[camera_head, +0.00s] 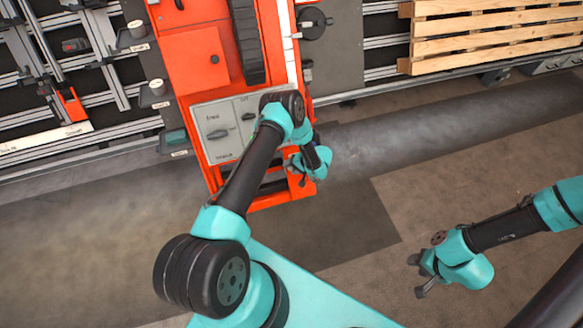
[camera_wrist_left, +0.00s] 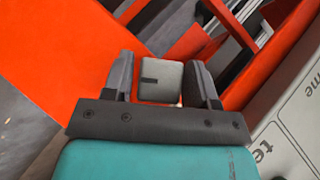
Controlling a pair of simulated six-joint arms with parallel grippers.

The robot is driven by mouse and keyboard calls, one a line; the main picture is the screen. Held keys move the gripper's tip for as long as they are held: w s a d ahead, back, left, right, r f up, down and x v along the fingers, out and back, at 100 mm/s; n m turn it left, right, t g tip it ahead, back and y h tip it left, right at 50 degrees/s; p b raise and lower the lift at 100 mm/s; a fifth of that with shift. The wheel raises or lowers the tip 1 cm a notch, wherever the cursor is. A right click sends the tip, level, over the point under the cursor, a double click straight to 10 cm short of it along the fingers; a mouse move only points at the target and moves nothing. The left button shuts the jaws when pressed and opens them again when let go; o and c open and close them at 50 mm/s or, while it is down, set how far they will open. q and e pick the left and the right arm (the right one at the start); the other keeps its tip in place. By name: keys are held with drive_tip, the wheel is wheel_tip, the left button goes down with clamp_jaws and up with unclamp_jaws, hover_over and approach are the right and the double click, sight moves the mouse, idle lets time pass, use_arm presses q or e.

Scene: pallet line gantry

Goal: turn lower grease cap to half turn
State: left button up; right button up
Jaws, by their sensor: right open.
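In the left wrist view, a squarish grey cap (camera_wrist_left: 160,84) with a short dark mark on its face sits between the two fingers of my left gripper (camera_wrist_left: 160,78). The fingers flank it closely; whether both touch it is unclear. In the head view, my left gripper (camera_head: 305,172) is at the lower right edge of the orange machine (camera_head: 195,48), and my arm hides that cap. I cannot tell whether it is the lower grease cap. My right gripper (camera_head: 422,276) is open and empty over the floor at the right.
A light panel (camera_head: 205,113) with dark knobs is on the machine's front, partly behind my left arm. A wooden pallet (camera_head: 490,36) lies at upper right. The floor between the arms is clear.

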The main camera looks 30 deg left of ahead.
use_arm(q)
drive_tip(key=c, duration=0.6)
drive_tip(key=shift+c, duration=0.2)
drive_tip(key=shift+y, duration=0.3)
drive_tip(key=shift+m+y, duration=0.9)
drive_tip(key=shift+m, duration=0.2)
drive_tip(key=shift+m+y, duration=1.6)
drive_tip(key=shift+m, duration=0.1)
drive_tip(key=o, duration=0.9)
